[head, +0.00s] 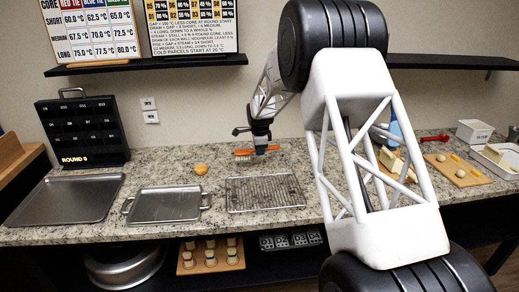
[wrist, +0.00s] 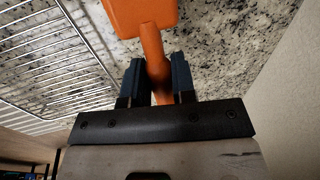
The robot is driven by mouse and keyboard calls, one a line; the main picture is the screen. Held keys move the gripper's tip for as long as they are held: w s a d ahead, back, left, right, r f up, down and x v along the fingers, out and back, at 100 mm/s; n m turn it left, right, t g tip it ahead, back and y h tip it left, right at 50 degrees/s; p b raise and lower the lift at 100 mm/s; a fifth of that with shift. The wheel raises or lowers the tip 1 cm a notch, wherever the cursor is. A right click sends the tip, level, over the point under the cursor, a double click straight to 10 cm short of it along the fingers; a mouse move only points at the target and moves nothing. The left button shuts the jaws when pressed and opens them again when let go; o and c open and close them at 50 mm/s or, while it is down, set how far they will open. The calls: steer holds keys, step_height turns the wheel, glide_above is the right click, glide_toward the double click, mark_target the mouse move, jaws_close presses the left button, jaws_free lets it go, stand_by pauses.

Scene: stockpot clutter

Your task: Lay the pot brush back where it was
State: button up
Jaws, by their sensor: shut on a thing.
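The pot brush (head: 243,153) has an orange handle and a pale bristle head; it is at the back of the counter, just behind the wire rack. My gripper (head: 261,147) is over the brush's right part, fingers pointing down. In the wrist view my gripper (wrist: 159,80) is shut on the orange handle, with one dark finger on each side of its narrow neck. The brush's wide orange part (wrist: 140,14) reaches beyond the fingers, above the speckled counter. I cannot tell whether the brush touches the counter.
The wire rack (head: 265,192) lies in front of the brush and shows at left in the wrist view (wrist: 50,60). A small tray (head: 166,203), a large tray (head: 65,200) and an orange round thing (head: 201,169) are to the left. Boards (head: 460,168) with food are at right.

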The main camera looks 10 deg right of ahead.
steer(key=shift+f, duration=3.1)
steer(key=o, duration=0.9)
steer(key=shift+r, duration=0.1)
step_height(320, 180, up, 9)
steer(key=s, duration=0.1)
steer(key=shift+s+f, duration=0.2)
steer(key=shift+s+r, duration=0.1)
